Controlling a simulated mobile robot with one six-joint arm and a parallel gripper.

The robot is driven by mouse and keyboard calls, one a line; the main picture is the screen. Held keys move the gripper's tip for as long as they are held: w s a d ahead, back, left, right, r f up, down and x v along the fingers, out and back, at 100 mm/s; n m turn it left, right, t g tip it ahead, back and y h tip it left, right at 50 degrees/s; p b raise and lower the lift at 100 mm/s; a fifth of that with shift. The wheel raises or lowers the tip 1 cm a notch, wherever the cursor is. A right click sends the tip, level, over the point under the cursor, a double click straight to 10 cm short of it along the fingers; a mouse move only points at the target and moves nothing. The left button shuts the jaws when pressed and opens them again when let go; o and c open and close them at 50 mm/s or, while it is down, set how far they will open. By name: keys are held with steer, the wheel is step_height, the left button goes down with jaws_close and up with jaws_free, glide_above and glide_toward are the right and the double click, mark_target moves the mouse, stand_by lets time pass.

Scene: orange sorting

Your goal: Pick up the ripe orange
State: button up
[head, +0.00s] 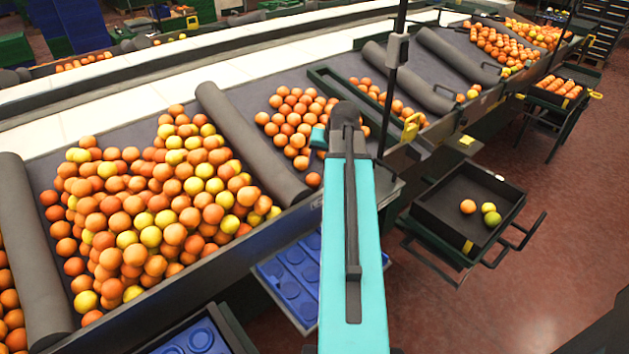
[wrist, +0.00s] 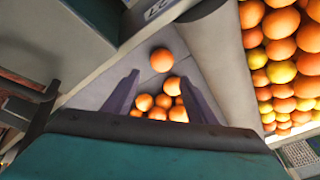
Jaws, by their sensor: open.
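Several orange-coloured oranges (head: 290,113) lie on the grey belt section just right of the middle roller in the head view. One orange (head: 313,179) lies apart from them, near the belt's front edge. In the wrist view, a single orange (wrist: 162,60) lies just beyond the fingertips, and a small cluster of oranges (wrist: 143,102) shows between the fingers, partly hidden by my wrist. My gripper (wrist: 159,77) is open and empty, with its fingers spread over the belt. I cannot tell which orange is meant.
A large pile of orange and yellow fruit (head: 150,215) fills the left section, behind a dark roller (head: 250,140). A black tray (head: 440,222) with a few fruits stands at the right. Blue crates (head: 290,275) sit below the belt. A dark post (head: 392,80) rises near my arm.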

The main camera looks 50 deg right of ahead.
mark_target(315, 176)
steer(key=shift+p+x, duration=0.45)
steer(key=shift+x, duration=2.6)
steer(key=shift+f, duration=0.1)
steer(key=shift+p+x, duration=0.9)
steer(key=shift+x, duration=1.6)
steer(key=shift+a, duration=0.1)
steer(key=c, duration=0.8)
steer(key=shift+c, duration=0.2)
steer(key=shift+r+b, duration=1.05)
steer(key=shift+r, duration=3.95)
